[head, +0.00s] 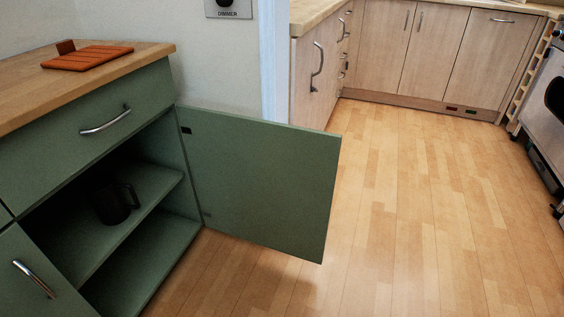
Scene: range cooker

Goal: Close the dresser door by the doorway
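The green dresser (60,140) with a wooden top stands at the left in the head view. Its door by the doorway (260,185) stands wide open, hinged at the cabinet's right edge and swung out to the right over the floor. I see the inner face of the door; any handle on its outer face is hidden. The open compartment shows a shelf (150,190) with a dark mug (113,202) on it. My gripper is not in view.
An orange slatted board (87,58) lies on the dresser top. A closed drawer (105,118) is above the compartment. Wooden kitchen cabinets (430,50) stand at the back and a range cooker (546,110) at the right. The wooden floor (420,210) is clear.

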